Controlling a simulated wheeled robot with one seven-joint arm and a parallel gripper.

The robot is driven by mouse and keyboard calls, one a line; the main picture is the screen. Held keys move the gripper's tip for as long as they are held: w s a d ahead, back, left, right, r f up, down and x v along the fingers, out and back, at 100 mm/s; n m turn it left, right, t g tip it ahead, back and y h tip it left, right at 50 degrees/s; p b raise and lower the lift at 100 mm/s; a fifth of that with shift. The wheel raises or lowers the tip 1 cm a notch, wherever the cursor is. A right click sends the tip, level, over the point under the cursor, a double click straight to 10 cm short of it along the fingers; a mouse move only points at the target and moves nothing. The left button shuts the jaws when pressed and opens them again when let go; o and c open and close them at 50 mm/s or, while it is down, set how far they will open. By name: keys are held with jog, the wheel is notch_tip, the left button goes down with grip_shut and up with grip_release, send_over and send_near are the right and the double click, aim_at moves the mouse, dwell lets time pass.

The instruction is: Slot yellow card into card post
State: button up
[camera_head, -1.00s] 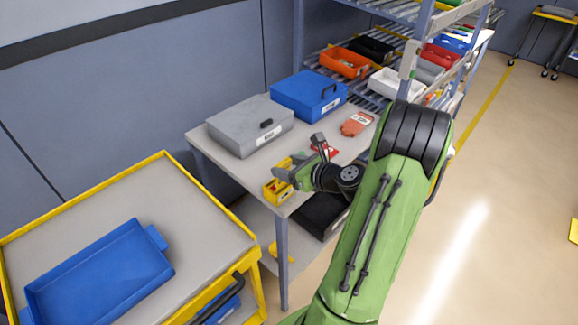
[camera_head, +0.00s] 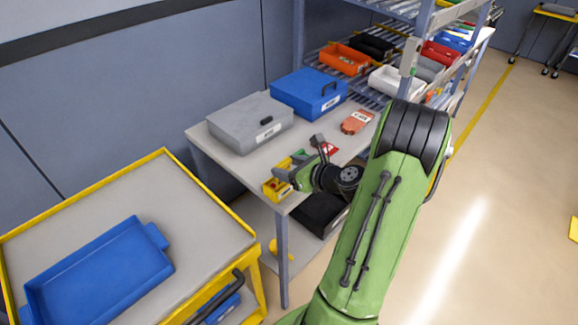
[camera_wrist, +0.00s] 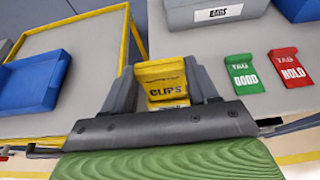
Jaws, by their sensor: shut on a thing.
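My gripper (camera_wrist: 165,82) is over the near edge of the grey table, its two grey fingers on either side of a yellow piece (camera_wrist: 162,78). The word CLIPS shows there; I cannot tell whether it is on the yellow card or on a yellow bin behind it. A grey upright plate with a green mark (camera_head: 408,58) stands at the shelf post; I cannot tell if this is the card post.
Green GOOD (camera_wrist: 243,74) and red HOLD (camera_wrist: 290,68) tags lie beside my gripper. A grey case (camera_head: 250,125) and a blue case (camera_head: 308,95) stand at the table's back. A yellow-edged cart with a blue tray (camera_head: 98,270) is at left.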

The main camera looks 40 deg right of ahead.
jog(key=shift+f+b, duration=1.5)
jog(key=shift+f, duration=0.75)
jog(key=o, duration=1.1)
jog(key=p+v, duration=0.2)
jog(key=v, duration=1.3)
jog(key=shift+s+r+p, duration=0.25)
jog(key=shift+s+p, duration=0.05)
jog(key=shift+s, duration=0.05)
